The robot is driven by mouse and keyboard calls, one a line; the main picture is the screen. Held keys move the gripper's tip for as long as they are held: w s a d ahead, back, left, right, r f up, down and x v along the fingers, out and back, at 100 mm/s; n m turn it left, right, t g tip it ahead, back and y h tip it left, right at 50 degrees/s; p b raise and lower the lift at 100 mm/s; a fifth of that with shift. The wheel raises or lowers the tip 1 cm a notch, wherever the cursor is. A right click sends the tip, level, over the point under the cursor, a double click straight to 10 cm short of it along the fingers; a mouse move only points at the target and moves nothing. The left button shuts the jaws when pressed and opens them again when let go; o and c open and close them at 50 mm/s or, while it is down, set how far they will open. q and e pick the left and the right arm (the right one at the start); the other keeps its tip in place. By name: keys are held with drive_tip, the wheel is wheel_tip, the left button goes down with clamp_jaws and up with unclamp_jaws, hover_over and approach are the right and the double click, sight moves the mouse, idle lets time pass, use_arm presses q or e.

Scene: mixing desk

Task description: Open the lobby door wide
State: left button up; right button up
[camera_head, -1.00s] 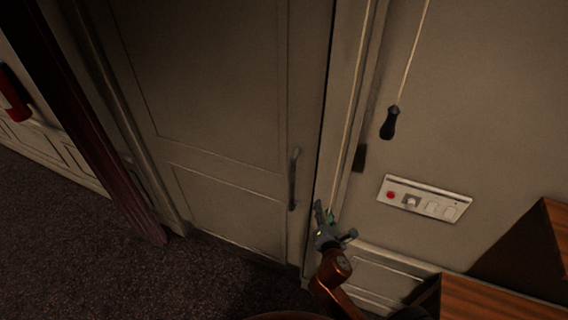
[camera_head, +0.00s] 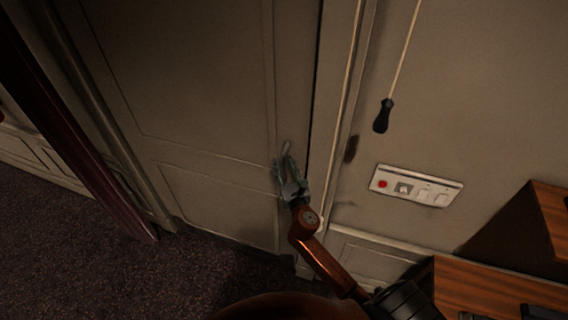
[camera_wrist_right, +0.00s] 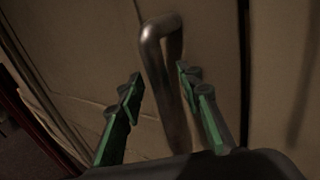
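The lobby door (camera_head: 190,90) is a beige panelled door and stands shut in its frame. Its metal bar handle (camera_head: 287,148) is near the door's right edge, mostly hidden behind my right gripper in the head view. My right gripper (camera_head: 283,170) is at the handle with its fingers apart. In the right wrist view the handle (camera_wrist_right: 157,60) rises between the two green-edged fingers of the right gripper (camera_wrist_right: 158,85), with gaps on both sides. My left gripper is not in view.
A wall panel with a red button and switches (camera_head: 416,186) is right of the door. A dark pull handle (camera_head: 382,116) hangs on a cord above it. Wooden furniture (camera_head: 490,290) stands at the lower right. Dark carpet (camera_head: 90,240) lies clear at the lower left.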

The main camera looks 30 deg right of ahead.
drive_tip(key=shift+w, duration=0.2)
clamp_jaws()
idle(0.3)
drive_tip(key=shift+s, duration=0.1)
